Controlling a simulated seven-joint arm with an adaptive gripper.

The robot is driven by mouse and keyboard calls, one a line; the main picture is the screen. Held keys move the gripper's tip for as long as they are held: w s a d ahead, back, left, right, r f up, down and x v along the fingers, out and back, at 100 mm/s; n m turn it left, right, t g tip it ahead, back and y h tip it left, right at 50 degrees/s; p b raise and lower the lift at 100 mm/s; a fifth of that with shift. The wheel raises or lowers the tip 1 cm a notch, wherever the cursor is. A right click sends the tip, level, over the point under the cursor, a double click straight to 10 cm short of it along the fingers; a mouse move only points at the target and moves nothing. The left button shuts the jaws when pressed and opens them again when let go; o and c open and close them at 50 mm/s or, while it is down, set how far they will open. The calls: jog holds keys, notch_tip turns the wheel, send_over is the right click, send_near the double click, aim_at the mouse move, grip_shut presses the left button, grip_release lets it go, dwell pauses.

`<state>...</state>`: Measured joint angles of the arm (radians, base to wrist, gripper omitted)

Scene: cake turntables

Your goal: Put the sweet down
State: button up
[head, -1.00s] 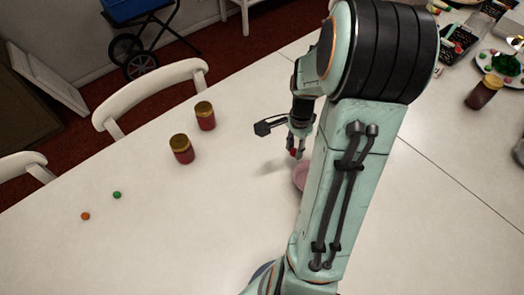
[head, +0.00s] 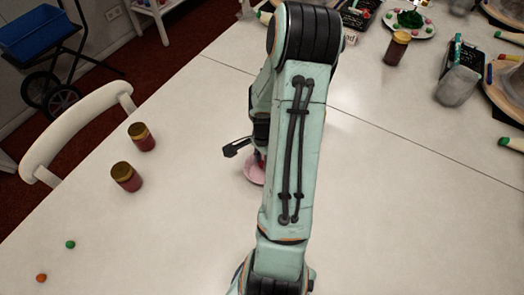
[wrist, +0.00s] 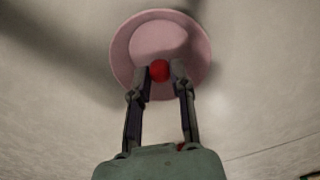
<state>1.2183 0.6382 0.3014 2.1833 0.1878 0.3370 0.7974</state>
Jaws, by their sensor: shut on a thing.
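A small round red sweet (wrist: 159,70) is between the fingertips of my gripper (wrist: 160,75) in the wrist view. My gripper is shut on it. A pink saucer (wrist: 125,45) lies on the white table beyond the sweet, and the sweet overlaps its lower middle in the picture. I cannot tell the exact gap between the sweet and the saucer. In the head view the saucer (head: 251,175) is partly hidden behind my arm, and the fingertips are mostly hidden.
A green sweet (head: 70,244) and an orange sweet (head: 41,278) lie at the lower left. A plate of sweets (head: 409,25) and other items are at the far right. The table centre right is clear.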

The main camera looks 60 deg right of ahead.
jog(key=shift+f, duration=1.4)
jog(key=o, duration=0.8)
jog(key=shift+r, duration=0.1)
notch_tip(320, 180, up, 7)
jog(key=shift+f, duration=0.1)
